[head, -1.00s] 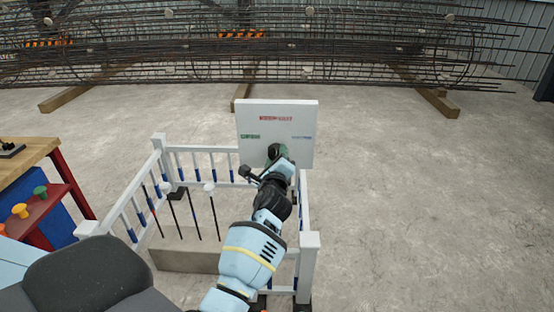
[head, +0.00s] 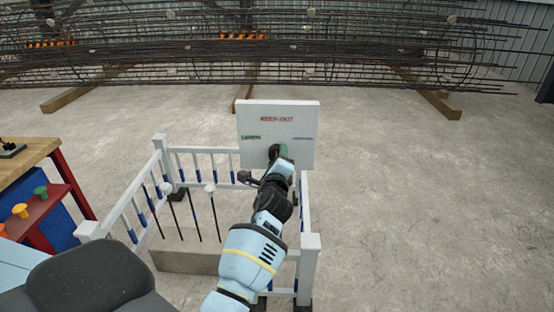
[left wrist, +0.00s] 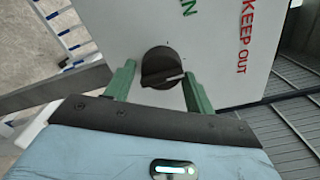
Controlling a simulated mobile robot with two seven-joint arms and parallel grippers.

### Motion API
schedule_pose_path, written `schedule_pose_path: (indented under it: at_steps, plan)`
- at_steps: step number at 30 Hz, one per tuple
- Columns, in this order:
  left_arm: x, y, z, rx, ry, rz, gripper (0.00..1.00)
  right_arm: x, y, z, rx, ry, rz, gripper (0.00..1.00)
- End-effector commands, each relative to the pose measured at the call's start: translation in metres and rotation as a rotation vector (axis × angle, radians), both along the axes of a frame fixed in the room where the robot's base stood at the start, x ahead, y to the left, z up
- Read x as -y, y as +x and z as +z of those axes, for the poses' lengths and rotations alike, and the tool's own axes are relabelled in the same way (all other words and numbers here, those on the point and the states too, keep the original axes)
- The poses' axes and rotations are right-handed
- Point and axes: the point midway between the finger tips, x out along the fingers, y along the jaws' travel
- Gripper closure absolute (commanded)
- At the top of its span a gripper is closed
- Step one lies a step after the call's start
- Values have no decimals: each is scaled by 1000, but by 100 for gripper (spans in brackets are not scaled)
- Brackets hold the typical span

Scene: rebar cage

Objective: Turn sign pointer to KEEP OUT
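The white sign board (head: 305,112) stands at the far end of the fenced pen, with red text at top centre, green at left and blue at right. In the left wrist view, the board (left wrist: 125,25) shows KEEP OUT in red (left wrist: 246,38) at upper right and part of a green word. The black pointer knob (left wrist: 160,66) has a pale line toward its right end, on the side nearer the red text. My left gripper (head: 278,152) is at the board and hides the knob in the head view. Its green fingers (left wrist: 158,88) are open on either side of the knob, with visible gaps. My right gripper is out of view.
A white fence (head: 310,242) surrounds the pen. Several thin rods (head: 215,212) with pale tops stand in a block (head: 185,261) left of my arm. A workbench (head: 30,155) is at left, a rebar cage (head: 330,50) behind. The floor at right is clear.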

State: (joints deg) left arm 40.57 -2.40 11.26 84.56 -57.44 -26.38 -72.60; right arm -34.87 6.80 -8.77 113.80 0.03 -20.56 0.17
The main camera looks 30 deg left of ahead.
Motion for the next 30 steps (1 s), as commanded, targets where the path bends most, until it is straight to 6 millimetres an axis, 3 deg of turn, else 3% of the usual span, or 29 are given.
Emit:
schedule_pose_path:
  at_steps: [3, 13, 30]
  plan:
    - [0, 0, 0, 1, 0, 0, 33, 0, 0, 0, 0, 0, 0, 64]
    - [2, -3, 1, 2, 1, 0, 33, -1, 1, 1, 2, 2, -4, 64]
    - [39, -64, 1, 0, 1, -1, 33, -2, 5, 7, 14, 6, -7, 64]
